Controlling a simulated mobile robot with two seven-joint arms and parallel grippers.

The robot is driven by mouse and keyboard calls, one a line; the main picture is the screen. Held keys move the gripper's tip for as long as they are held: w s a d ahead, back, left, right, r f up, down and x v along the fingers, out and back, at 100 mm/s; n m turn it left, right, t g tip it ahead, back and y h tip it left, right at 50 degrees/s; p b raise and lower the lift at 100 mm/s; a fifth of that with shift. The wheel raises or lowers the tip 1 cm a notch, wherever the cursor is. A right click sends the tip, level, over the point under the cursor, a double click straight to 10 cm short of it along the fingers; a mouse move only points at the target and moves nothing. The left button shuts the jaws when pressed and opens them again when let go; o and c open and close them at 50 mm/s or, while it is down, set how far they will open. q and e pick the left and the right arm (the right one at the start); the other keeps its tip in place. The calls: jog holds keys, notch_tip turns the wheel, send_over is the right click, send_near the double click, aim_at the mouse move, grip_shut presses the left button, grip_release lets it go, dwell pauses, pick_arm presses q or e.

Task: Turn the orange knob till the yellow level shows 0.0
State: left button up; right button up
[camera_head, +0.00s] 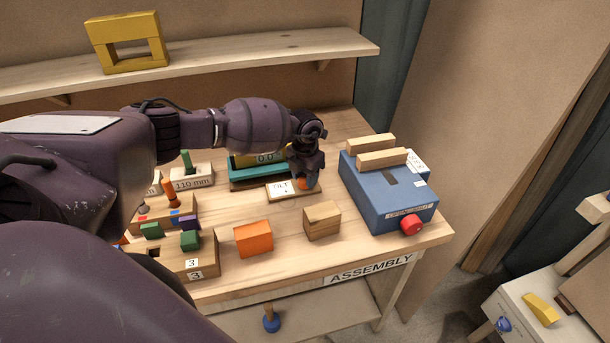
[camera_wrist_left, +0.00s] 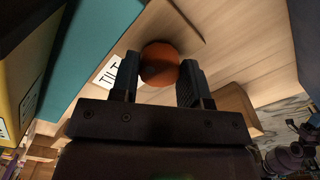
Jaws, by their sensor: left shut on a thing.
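The orange knob (camera_head: 303,185) sits at the right end of the teal stand (camera_head: 250,176), beside a white TILT label (camera_head: 281,190). My left gripper (camera_head: 305,178) points down over the knob and is shut on it. In the left wrist view the knob (camera_wrist_left: 160,64) is between the two fingers (camera_wrist_left: 157,78). The yellow level (camera_head: 246,160) lies on top of the teal stand, partly hidden by my left arm. Its small readout (camera_head: 266,157) looks like 0.0, but the digits are tiny. My right gripper is not in view.
A blue box (camera_head: 375,195) with a red knob (camera_head: 411,224) stands right of the gripper. A wooden block (camera_head: 322,220) and an orange block (camera_head: 253,239) lie in front. A 110 mm block (camera_head: 192,181) and peg boards are at left. A shelf (camera_head: 230,58) runs behind.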

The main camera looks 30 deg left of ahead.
aim_at(305, 178)
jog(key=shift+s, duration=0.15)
pick_arm(q)
jog(key=o, duration=0.5)
jog(key=shift+o, duration=0.7)
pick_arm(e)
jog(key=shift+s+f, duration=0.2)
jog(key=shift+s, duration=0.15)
pick_arm(q)
notch_tip(305, 178, up, 11)
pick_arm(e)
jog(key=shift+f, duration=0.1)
pick_arm(q)
jog(key=shift+f, duration=0.15)
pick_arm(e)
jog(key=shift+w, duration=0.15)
